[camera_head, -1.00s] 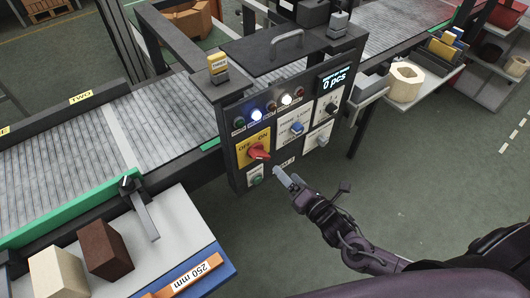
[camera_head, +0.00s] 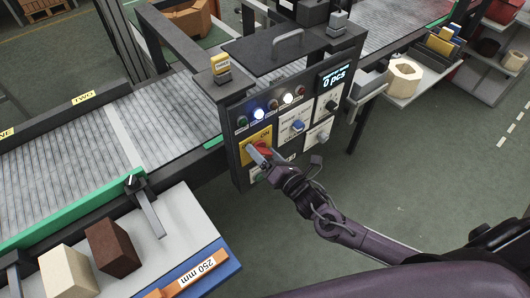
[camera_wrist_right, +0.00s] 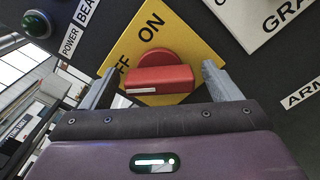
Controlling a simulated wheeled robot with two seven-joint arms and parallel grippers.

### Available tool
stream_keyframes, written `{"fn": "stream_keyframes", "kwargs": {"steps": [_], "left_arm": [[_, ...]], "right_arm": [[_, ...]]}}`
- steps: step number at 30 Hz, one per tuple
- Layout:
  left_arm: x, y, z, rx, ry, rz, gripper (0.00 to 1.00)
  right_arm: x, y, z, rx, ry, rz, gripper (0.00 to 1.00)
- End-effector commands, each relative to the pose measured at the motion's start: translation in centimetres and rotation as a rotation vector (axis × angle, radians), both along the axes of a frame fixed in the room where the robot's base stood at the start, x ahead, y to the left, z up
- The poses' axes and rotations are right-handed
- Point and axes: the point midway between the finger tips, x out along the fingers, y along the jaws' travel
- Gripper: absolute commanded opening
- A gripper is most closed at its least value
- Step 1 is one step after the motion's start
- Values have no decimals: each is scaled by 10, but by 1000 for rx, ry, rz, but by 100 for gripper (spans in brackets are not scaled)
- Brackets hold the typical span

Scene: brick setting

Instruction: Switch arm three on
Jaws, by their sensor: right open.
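A red rotary switch (camera_head: 263,148) sits on a yellow OFF/ON plate (camera_head: 250,139) at the lower left of the dark control panel (camera_head: 237,165). In the right wrist view the red handle (camera_wrist_right: 160,79) lies nearly level, its white mark at the left, on the OFF side. The yellow plate (camera_wrist_right: 187,35) fills much of that view's top. My right gripper (camera_head: 266,156) is open at the switch. In the right wrist view its two fingers (camera_wrist_right: 157,80) stand on either side of the red handle, with gaps visible. My left gripper is out of view.
Other panel controls include a blue-centred knob (camera_head: 297,126) and black knobs (camera_head: 331,105). A conveyor (camera_head: 60,170) runs left; brown (camera_head: 112,248) and cream (camera_head: 66,272) blocks lie on a side table.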

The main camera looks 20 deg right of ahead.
Motion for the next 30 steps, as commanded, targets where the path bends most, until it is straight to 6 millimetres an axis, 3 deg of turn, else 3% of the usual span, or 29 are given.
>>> {"fn": "stream_keyframes", "kwargs": {"steps": [2,12,22,30], "left_arm": [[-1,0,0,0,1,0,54],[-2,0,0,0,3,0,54],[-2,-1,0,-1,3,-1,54],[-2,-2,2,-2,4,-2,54]], "right_arm": [[0,0,0,0,0,0,81],[0,0,0,0,0,0,39],[0,0,0,52,18,-1,39],[0,-1,0,222,81,-2,39]]}}
